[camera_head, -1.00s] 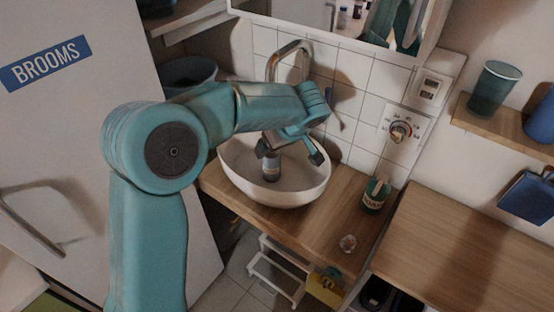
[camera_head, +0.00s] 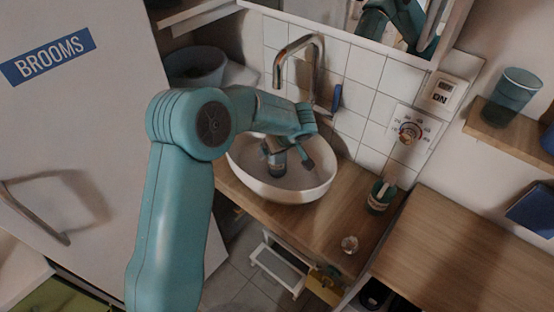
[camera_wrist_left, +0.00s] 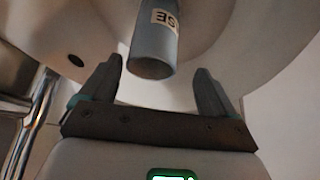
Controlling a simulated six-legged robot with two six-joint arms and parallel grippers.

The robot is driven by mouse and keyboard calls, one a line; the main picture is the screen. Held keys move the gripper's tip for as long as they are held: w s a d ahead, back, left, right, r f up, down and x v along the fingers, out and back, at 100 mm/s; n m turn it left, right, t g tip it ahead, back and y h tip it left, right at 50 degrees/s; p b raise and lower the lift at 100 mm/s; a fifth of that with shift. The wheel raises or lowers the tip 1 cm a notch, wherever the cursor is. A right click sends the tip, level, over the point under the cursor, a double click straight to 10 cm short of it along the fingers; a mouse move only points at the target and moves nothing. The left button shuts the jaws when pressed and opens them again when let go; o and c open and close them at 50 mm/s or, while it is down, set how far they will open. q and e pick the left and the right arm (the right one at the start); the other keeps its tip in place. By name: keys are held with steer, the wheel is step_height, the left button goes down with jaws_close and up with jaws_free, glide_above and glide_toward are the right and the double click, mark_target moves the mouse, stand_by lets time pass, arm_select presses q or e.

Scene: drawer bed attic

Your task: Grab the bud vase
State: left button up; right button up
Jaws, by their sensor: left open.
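The bud vase (camera_head: 277,163) is a slim grey-blue cylinder with a pale label, standing in the white sink basin (camera_head: 318,190). In the left wrist view the vase (camera_wrist_left: 155,45) shows part of the label, reading "SE", and a round dark end faces the camera. My left gripper (camera_head: 290,154) is over the basin at the vase. In the wrist view its open fingers (camera_wrist_left: 160,70) are spread to either side of the vase's near end, with visible gaps. Part of the vase is hidden by the gripper in the head view. My right gripper is not in view.
The curved faucet (camera_head: 300,50) rises behind the basin. A shelf with a teal cup (camera_head: 512,92) is at the far right.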

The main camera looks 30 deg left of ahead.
arm_select(q)
steer(key=x, duration=0.1)
steer(key=p+x, duration=0.1)
steer(key=x, duration=0.1)
steer(key=p+x, duration=0.1)
steer(key=x, duration=0.1)
steer(key=shift+w+d, duration=0.3)
steer(key=shift+w, duration=0.05)
steer(key=shift+a+f, duration=0.2)
steer(key=shift+f, duration=0.15)
steer(key=shift+w+d, duration=0.1)
steer(key=shift+c, duration=0.9)
steer(key=c, duration=1)
